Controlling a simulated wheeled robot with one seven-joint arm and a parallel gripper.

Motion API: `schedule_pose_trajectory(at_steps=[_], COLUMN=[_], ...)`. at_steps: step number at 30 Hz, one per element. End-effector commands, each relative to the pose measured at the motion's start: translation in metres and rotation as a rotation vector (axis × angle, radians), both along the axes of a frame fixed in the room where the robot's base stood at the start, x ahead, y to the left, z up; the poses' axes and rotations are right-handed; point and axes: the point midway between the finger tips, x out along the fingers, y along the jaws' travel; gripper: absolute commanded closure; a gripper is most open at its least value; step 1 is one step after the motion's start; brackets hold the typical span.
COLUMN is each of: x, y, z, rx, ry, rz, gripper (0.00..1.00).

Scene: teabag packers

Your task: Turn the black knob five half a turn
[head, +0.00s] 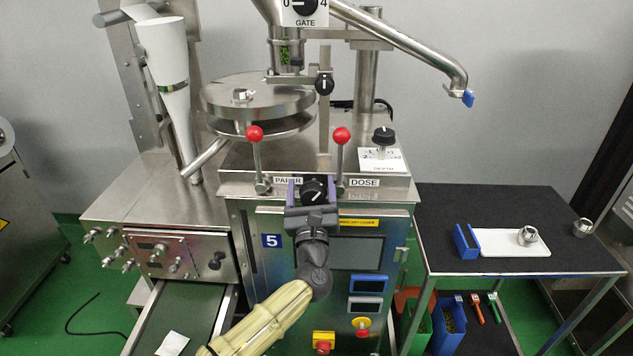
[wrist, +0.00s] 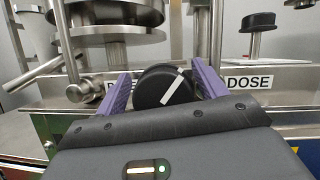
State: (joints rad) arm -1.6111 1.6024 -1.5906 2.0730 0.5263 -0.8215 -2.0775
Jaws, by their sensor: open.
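A black knob (head: 314,190) with a white pointer line sits on the front of the machine marked 5, between the PAPER and DOSE labels. It also shows in the wrist view (wrist: 165,88), its white line slanting up to the right. My gripper (head: 313,183) is open in front of the machine, with one purple finger on each side of the knob. In the wrist view, a gap shows between the right finger and the knob; the left finger is close to its edge, and I cannot tell if they touch. The knob's lower part is hidden by my gripper.
A dark side table (head: 500,205) stands at the right.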

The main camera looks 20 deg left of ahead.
Motion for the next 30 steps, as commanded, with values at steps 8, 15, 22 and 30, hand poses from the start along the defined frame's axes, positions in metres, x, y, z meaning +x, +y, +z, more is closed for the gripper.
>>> schedule_pose_trajectory(at_steps=[8, 15, 22, 30], x=[0.0026, 0.0004, 0.0006, 0.0001], y=[-0.0047, -0.0008, -0.0012, -0.0014], z=[-0.0003, -0.0006, -0.0018, -0.0039], rx=[0.0, 0.001, 0.021, 0.122], ry=[0.0, 0.001, 0.007, 0.031], rz=[-0.009, -0.002, -0.003, -0.001], gripper=[0.43, 0.74, 0.74, 0.74])
